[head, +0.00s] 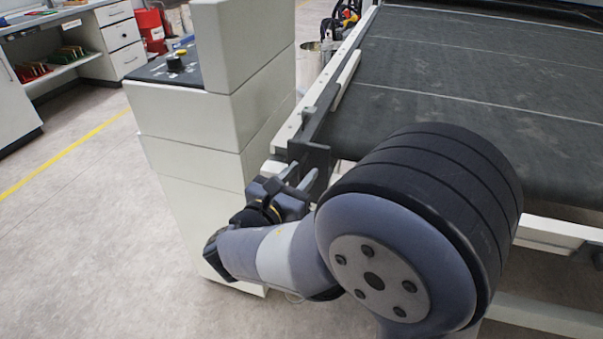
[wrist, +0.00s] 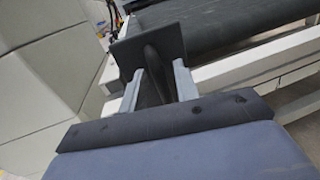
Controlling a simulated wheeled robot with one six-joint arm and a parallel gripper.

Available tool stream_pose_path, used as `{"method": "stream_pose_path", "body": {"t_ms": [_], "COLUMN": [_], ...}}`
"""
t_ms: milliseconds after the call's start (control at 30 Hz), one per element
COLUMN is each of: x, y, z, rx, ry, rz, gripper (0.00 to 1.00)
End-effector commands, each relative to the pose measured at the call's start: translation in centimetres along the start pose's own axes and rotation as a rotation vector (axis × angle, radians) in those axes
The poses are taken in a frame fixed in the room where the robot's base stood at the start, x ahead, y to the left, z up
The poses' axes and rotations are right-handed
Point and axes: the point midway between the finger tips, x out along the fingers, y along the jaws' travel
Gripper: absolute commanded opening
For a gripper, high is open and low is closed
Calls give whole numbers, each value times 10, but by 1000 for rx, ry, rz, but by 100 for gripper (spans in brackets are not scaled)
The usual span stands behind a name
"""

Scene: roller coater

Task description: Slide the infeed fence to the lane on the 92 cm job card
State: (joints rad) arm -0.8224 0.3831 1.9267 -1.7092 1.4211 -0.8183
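The infeed fence's dark end plate (head: 312,160) stands at the near end of the left rail, beside the dark belt; a pale bar (head: 347,80) runs along the belt edge behind it. My gripper (head: 291,172) is at this plate, with its two fingers apart. In the wrist view the plate (wrist: 163,37) is straight ahead. A dark upright handle (wrist: 153,75) on it stands between the fingertips of my gripper (wrist: 157,80). The fingers look open around the handle; contact is hard to make out. I see no readable job card or lane marking.
A workbench (head: 60,30) stands at the far left; the floor between is clear.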

Motion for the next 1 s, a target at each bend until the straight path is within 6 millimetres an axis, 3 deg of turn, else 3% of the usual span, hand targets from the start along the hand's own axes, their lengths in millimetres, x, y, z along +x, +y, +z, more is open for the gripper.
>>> {"method": "stream_pose_path", "body": {"t_ms": [433, 800, 1000], "x": [9, 8, 8], "y": [0, 0, 0], "z": [0, 0, 0], "rx": [0, 0, 0], "ry": [0, 0, 1], "rz": [1, 0, 1], "gripper": [29, 0, 0]}}
